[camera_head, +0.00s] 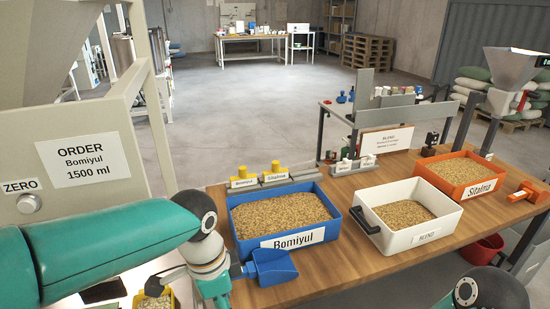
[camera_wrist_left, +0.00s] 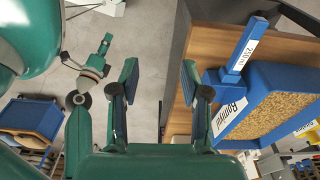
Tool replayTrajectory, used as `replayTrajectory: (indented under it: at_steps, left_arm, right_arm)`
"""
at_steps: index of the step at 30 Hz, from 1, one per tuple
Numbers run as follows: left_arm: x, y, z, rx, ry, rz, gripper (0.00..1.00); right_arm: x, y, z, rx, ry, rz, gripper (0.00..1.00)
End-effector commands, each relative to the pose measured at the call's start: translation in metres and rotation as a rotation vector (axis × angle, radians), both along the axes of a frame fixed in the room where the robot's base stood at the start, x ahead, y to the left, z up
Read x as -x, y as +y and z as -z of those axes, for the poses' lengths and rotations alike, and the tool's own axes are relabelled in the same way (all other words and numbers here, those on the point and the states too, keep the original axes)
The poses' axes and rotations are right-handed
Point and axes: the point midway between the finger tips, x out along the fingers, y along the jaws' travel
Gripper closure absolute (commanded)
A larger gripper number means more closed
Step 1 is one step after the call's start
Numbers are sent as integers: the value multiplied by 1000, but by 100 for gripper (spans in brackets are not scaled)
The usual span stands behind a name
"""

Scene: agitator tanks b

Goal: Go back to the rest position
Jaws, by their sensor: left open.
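My left arm comes in from the left in the head view, its wrist low beside the front left corner of the blue Bomiyul crate (camera_head: 285,241). Its fingers are not clear there. In the left wrist view my left gripper (camera_wrist_left: 160,85) is open, with nothing between its two fingers, over the floor beside the table edge. A blue scoop (camera_head: 274,266) is at the front of the blue crate, apart from the fingers. Its handle, marked 250 ml, shows in the left wrist view (camera_wrist_left: 247,45). Part of my right arm shows at the lower right, its gripper out of frame.
A white BLEND crate (camera_head: 432,236) and an orange Sitalma crate (camera_head: 470,193), both with grain, stand on the wooden table (camera_head: 345,268). An order sign (camera_head: 86,161) reads Bomiyul 1500 ml. A yellow container (camera_head: 140,300) with grain is at the lower left.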

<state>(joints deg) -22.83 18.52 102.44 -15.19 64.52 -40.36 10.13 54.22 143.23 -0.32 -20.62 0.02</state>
Motion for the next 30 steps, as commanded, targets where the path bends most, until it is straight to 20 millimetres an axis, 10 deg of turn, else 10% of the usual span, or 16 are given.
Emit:
replayTrajectory:
  at_steps: [17,24,30]
  left_arm:
    - [10,1,182,161,139,-491,54]
    - [75,17,300,243,253,-1018,54]
    - [117,28,338,259,281,-1309,54]
  right_arm:
    - [-1,0,0,0,-1,0,60]
    - [-1,0,0,0,-1,0,60]
    - [-1,0,0,0,-1,0,60]
